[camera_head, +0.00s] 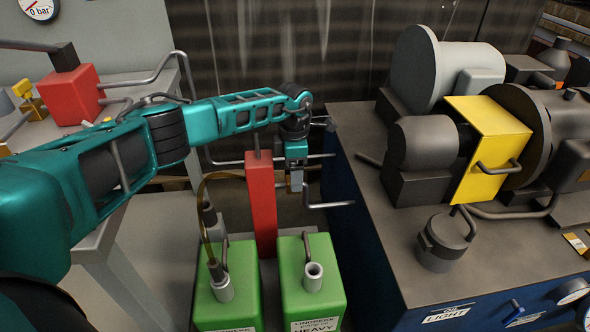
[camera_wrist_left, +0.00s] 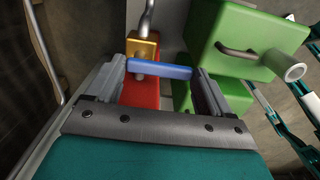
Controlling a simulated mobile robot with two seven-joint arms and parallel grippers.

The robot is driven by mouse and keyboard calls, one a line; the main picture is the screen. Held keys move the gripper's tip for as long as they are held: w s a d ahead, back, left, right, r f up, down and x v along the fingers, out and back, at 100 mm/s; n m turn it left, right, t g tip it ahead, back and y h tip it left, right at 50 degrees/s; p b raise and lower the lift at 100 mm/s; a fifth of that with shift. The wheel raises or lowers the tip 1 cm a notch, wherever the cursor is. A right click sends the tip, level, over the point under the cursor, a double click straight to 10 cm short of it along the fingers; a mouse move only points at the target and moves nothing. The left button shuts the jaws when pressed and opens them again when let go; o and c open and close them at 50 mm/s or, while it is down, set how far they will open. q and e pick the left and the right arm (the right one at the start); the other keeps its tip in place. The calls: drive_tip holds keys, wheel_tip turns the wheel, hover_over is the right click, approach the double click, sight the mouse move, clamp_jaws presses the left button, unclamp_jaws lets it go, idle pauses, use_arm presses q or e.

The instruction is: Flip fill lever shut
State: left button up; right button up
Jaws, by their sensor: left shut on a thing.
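A blue lever (camera_wrist_left: 160,69) lies across the gap between the fingertips of my left gripper (camera_wrist_left: 163,76) in the left wrist view. The gripper is shut on it. The lever sits by a brass valve block (camera_wrist_left: 143,46) with a grey pipe above it, over a red body (camera_wrist_left: 140,93). In the head view my left gripper (camera_head: 295,181) points down beside the tall red post (camera_head: 261,207). The lever is not clear there. My right gripper is not in view.
Two green cans (camera_head: 325,290) stand in front of the red post, one with a hose. A blue bench (camera_head: 360,225) with a motor, a yellow guard (camera_head: 487,150) and a small blue handle (camera_head: 514,311) is to the right. A grey table (camera_head: 120,275) is left.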

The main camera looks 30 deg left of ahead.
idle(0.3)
use_arm(q)
drive_tip(key=o, duration=0.9)
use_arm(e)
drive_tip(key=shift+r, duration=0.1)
use_arm(q)
wheel_tip(320, 180, up, 7)
drive_tip(key=shift+f+p, duration=0.2)
drive_tip(key=shift+p, duration=0.95)
wheel_tip(320, 180, up, 6)
drive_tip(key=shift+r+p, duration=0.2)
drive_tip(key=shift+p, duration=0.5)
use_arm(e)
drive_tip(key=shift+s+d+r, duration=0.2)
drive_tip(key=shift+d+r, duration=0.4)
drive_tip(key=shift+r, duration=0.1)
use_arm(q)
drive_tip(key=shift+s+f, duration=0.1)
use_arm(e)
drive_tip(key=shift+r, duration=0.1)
